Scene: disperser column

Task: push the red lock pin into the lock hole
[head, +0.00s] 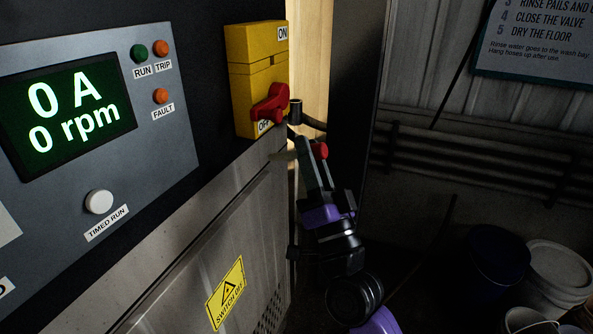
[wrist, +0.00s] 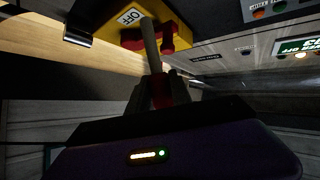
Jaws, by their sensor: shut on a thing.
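The yellow switch box (head: 259,70) is at upper centre in the head view, with its red handle (head: 269,103) down by the OFF label. My gripper (head: 316,150) is below and right of the box, shut on the red lock pin (head: 320,150). In the wrist view the pin's red head (wrist: 160,92) is between my fingers (wrist: 160,90). I cannot tell whether the shaft touches the handle. The lock hole is not clearly visible.
A dark round holder (head: 296,108) on a bracket sticks out right of the box, close above my gripper. The control panel (head: 95,110) stands to the left; its display reads 0 A, 0 rpm. Pails (head: 558,272) stand at lower right. Space right of my arm is open.

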